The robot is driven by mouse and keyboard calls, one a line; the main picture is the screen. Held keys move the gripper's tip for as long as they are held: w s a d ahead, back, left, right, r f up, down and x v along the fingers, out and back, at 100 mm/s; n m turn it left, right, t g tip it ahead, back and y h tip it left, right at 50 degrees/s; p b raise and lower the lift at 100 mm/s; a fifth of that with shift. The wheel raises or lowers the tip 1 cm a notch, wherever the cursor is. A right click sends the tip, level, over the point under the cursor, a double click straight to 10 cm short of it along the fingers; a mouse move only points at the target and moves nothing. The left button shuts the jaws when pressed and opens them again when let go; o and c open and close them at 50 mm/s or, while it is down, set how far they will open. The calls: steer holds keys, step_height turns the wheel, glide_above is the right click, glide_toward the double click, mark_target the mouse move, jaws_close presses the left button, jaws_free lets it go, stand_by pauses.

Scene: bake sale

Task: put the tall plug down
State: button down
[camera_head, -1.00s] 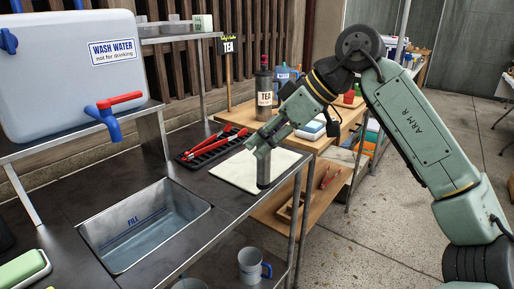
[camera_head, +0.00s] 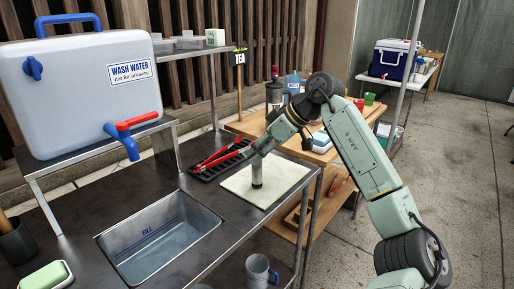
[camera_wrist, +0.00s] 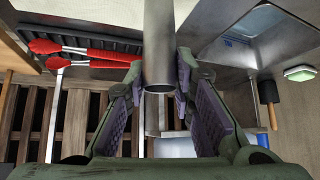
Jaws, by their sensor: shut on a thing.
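The tall plug (camera_head: 257,175) is a grey metal cylinder, upright below my gripper (camera_head: 256,156) in the head view. My gripper is shut on its upper part. The plug's dark lower end is over the middle of a pale square mat (camera_head: 284,178) on the steel counter. I cannot tell whether it touches the mat. In the wrist view the plug (camera_wrist: 158,45) stands between the two purple-padded fingers.
The sink basin (camera_head: 160,238) is open to the left of the mat. Red-handled tongs (camera_head: 217,158) lie on a black rack (camera_head: 222,164) behind the mat. The wash water tank (camera_head: 85,80) stands at upper left. A grey mug (camera_head: 258,270) is below the counter.

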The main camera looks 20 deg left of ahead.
steer(key=shift+f, duration=0.15)
steer(key=c, duration=1.4)
jaws_free()
steer(key=shift+o, duration=0.2)
steer(key=shift+r, duration=0.3)
steer(key=b+v, duration=0.2)
steer(key=v, duration=1)
steer(key=shift+s+f, duration=0.1)
